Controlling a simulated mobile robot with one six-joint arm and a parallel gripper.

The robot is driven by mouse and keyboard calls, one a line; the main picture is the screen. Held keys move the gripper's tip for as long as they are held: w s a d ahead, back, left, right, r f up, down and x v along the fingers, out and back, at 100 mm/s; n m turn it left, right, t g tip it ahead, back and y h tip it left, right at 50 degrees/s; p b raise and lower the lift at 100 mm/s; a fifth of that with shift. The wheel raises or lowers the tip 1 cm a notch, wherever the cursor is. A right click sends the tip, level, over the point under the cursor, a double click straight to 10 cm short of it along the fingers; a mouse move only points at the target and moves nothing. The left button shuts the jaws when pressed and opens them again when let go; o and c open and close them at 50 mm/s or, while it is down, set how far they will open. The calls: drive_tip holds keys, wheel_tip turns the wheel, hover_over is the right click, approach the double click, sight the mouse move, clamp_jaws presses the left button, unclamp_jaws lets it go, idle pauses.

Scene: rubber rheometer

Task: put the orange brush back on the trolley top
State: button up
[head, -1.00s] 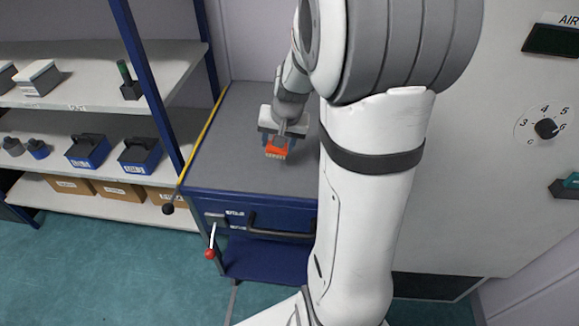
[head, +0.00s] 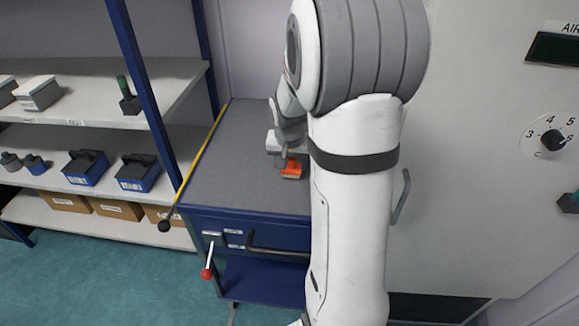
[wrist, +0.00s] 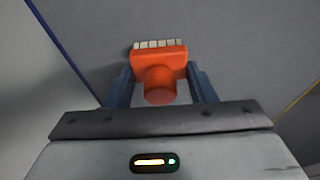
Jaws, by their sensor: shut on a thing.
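The orange brush (head: 292,169) is in my gripper, over the grey top of the trolley (head: 235,150). In the wrist view the brush (wrist: 158,62) sits between the two blue fingers of my gripper (wrist: 160,85), with its round handle toward the wrist and its pale bristles pointing away. My gripper (head: 291,163) is shut on the brush. I cannot tell whether the bristles touch the trolley top. My arm hides the right part of the trolley.
The trolley top around the brush is clear. A yellow strip (head: 203,150) runs along its left edge. A shelf rack (head: 95,120) with boxes and blue cases stands to the left. A large pale cabinet (head: 470,160) stands to the right. A red-knobbed lever (head: 206,272) sticks out at the trolley's front.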

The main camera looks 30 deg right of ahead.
drive_tip(key=shift+f, duration=0.75)
drive_tip(key=shift+c, duration=0.3)
drive_tip(key=o, duration=0.9)
drive_tip(key=shift+o, duration=0.2)
drive_tip(key=shift+r, duration=0.15)
drive_tip(key=v, duration=1.2)
drive_tip(key=s+a+n+y, duration=0.1)
drive_tip(key=s+a+n, duration=0.5)
drive_tip(key=s+a, duration=0.7)
drive_tip(key=s+p, duration=0.1)
drive_tip(key=s, duration=0.2)
drive_tip(key=shift+s+f+n+y, duration=0.3)
drive_tip(key=shift+f+n+y, duration=0.05)
drive_tip(key=shift+n+y, duration=0.05)
